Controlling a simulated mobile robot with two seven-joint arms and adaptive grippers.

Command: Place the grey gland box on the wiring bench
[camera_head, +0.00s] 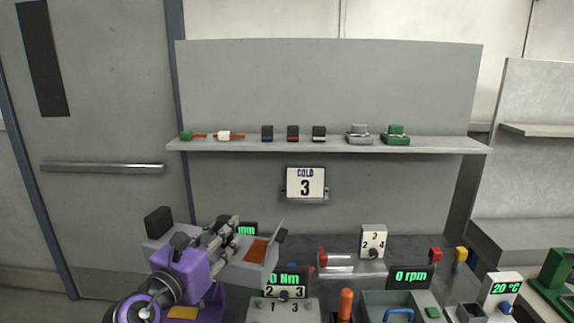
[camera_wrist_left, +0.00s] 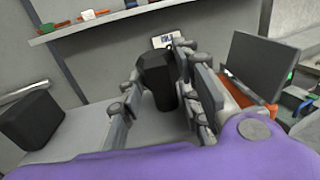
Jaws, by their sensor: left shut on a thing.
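My left gripper (camera_head: 222,236) reaches in from the bottom left. In the left wrist view its fingers (camera_wrist_left: 162,85) are shut on a dark, faceted post (camera_wrist_left: 156,76). Pale grey surface (camera_wrist_left: 75,140) shows below and beside the post. I cannot tell whether the post belongs to a grey box or to a bench fixture. A small grey box-like piece (camera_head: 359,130) sits on the wall shelf, apart from my gripper; it may be the grey gland box. The bench (camera_head: 330,243) below is partly hidden by equipment and my arm. My right gripper is not in view.
A dark block (camera_head: 158,222) stands left of my gripper; a grey unit with an orange inset (camera_head: 257,251) is at its right. A numbered block (camera_head: 284,305), red button unit (camera_head: 350,262) and blue-handled container (camera_head: 400,304) crowd the bench. The shelf (camera_head: 430,146) holds several small parts.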

